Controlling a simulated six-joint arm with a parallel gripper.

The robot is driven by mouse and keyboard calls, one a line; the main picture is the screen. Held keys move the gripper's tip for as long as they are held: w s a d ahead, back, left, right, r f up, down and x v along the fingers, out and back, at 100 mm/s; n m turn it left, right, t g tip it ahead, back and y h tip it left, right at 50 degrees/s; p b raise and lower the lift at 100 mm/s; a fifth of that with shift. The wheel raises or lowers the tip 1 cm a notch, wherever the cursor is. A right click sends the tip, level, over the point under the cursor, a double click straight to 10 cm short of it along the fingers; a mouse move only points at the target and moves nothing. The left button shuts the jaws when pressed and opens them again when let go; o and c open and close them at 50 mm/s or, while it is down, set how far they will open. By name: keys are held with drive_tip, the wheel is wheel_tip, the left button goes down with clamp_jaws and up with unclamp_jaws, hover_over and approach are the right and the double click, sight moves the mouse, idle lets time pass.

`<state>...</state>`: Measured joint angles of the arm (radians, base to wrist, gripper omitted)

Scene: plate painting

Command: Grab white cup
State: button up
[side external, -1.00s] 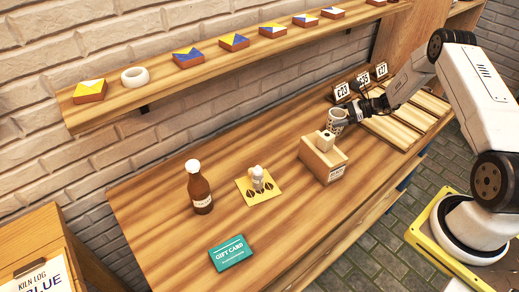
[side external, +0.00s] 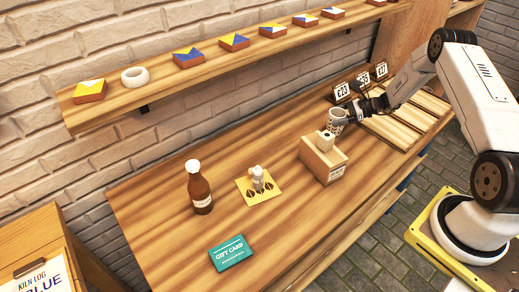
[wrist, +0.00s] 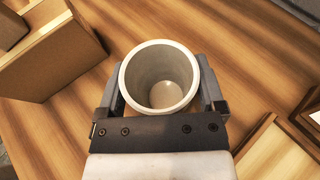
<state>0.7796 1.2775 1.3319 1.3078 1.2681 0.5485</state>
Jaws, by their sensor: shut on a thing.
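The white cup (wrist: 162,80) shows from above in the wrist view, with its open top facing the camera and its inside empty. In the side external view the cup (side external: 337,116) has a dark pattern on its side and stands behind the cardboard-coloured box. My gripper (wrist: 160,95) is shut on the cup, one finger on each side of its wall. In the side external view my gripper (side external: 350,112) reaches the cup from the right. I cannot tell whether the cup's base touches the table.
The brown box (side external: 322,160) with a white roll in its top is close in front of the cup. Slatted wooden boards (side external: 400,125) lie to the right, with price signs (side external: 362,85) behind.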

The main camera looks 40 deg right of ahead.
drive_tip(key=shift+r, duration=0.85)
drive_tip(key=s+a+r, duration=0.5)
drive_tip(key=s+r, duration=0.6)
drive_tip(key=s, duration=0.2)
drive_tip(key=shift+a, duration=0.15)
drive_tip(key=shift+r, duration=0.1)
